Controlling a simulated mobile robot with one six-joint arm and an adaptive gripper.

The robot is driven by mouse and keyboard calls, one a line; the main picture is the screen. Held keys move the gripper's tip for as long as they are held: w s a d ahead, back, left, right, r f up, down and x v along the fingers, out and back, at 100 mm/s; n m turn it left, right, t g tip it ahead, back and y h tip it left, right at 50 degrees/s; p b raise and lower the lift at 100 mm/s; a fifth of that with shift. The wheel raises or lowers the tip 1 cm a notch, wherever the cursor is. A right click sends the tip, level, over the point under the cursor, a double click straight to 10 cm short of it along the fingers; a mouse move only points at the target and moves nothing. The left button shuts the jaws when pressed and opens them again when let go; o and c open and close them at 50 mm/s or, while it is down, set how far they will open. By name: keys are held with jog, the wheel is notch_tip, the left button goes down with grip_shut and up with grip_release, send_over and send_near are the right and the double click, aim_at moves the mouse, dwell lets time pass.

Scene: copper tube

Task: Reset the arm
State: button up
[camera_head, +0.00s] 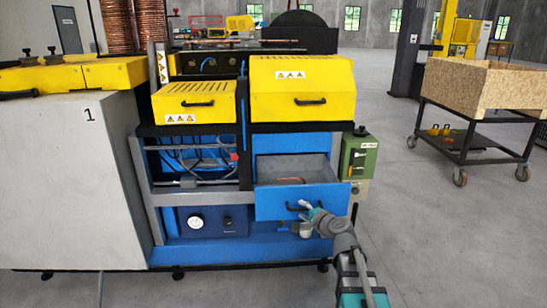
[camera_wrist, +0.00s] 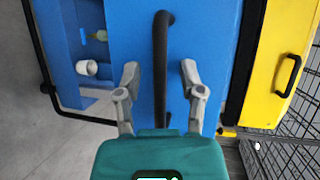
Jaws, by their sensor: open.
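My gripper (camera_head: 304,217) is at the front of a blue drawer (camera_head: 273,205), low on the machine in the head view. The drawer is pulled out, and a small copper-coloured piece (camera_head: 290,181) lies inside it. In the wrist view my gripper (camera_wrist: 159,71) is open, with one finger on each side of the drawer's black bar handle (camera_wrist: 161,45). Gaps show between the fingers and the handle.
Yellow covers (camera_head: 302,85) sit above the drawer. A green box (camera_head: 358,157) is mounted right of it. A cart with a wooden crate (camera_head: 480,90) stands farther right. A grey cabinet (camera_head: 60,185) is at left. Grey floor between machine and cart is clear.

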jog(key=s+a+r+n+g+y+p, duration=0.1)
jog(key=s+a+r+n+g+p, duration=0.25)
jog(key=s+p, duration=0.25)
jog(key=s+a+r+n+g+y+p, duration=0.1)
jog(key=s+a+r+n+g+p, duration=0.1)
jog(key=s+a+n+g+p, duration=0.3)
jog(key=s+d+r+n+g+h+p, duration=0.2)
jog(key=s+d+r+h+p, duration=0.2)
jog(key=r+p, duration=0.3)
jog(key=s+d+r+n+g+h+p, duration=0.3)
jog(key=s+d+r+h+p, duration=0.1)
jog(key=p, duration=1.1)
jog(key=s+d+r, duration=0.1)
jog(key=s+r, duration=0.1)
jog(key=s, duration=0.1)
jog(key=shift+s+r+g+h, duration=0.2)
jog(key=shift+r+g+h, duration=0.1)
jog(key=shift+r+g, duration=0.05)
